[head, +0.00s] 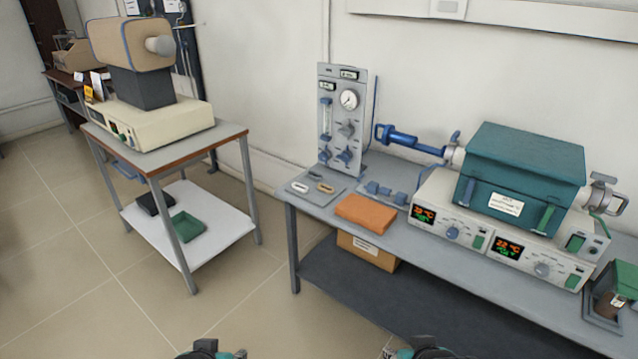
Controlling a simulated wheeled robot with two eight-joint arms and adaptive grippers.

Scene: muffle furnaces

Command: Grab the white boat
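A small white boat (299,187), oval in shape, lies on a grey plate (317,199) at the left end of the long grey bench. A similar tan or brownish oval boat (325,188) lies just right of it on the same plate. My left gripper (212,351) and my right gripper (418,351) show only partly at the bottom edge, both well apart from the boats and in front of the bench. Most of each gripper is cut off by the frame, so I cannot tell whether the fingers are open.
An orange block (366,213) lies right of the plate, near the front edge. A gauge panel (342,118) stands behind the boats. A teal tube furnace (520,172) sits further right on the bench (460,265). A smaller table (160,165) stands left. Floor between is clear.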

